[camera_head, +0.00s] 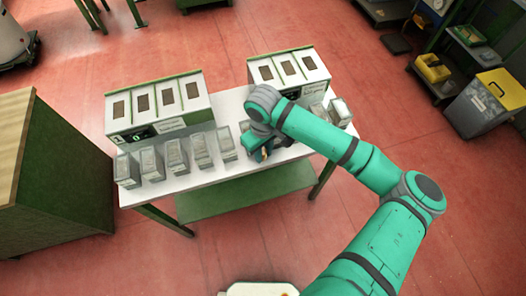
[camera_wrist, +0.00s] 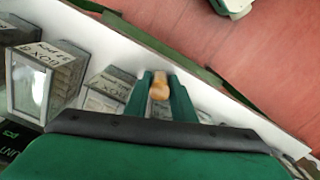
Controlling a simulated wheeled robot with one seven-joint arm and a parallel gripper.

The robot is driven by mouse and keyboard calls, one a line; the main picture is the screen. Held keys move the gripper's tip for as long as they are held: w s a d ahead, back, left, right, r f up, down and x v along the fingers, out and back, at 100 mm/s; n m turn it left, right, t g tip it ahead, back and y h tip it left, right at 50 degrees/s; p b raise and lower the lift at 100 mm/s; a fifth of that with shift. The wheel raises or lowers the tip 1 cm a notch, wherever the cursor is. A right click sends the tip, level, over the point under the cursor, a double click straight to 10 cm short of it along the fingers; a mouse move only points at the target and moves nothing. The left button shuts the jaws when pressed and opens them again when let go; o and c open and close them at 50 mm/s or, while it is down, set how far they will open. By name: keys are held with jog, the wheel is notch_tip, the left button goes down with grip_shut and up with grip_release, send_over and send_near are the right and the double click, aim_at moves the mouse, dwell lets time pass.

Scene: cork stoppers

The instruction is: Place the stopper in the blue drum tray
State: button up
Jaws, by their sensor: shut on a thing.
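A small tan cork stopper (camera_wrist: 159,87) is held between the two green fingers of my gripper (camera_wrist: 160,80) in the wrist view. In the head view my gripper (camera_head: 262,152) is over the front part of the white table (camera_head: 214,178), between the rows of clear boxes. The stopper is too small to make out clearly there. I cannot pick out a blue drum tray in either view. A labelled clear box (camera_wrist: 108,88) lies just left of the fingers in the wrist view, partly hidden behind them.
Several grey clear boxes (camera_head: 152,164) stand along the table. Two white machines with dark windows (camera_head: 158,103) (camera_head: 288,70) stand behind them. Another labelled box (camera_wrist: 38,82) is at the left in the wrist view. A green cabinet (camera_head: 60,180) is left of the table.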

jog(key=shift+a+f, duration=0.1)
jog(key=shift+a, duration=0.3)
jog(key=o, duration=0.7)
jog(key=shift+d, duration=0.1)
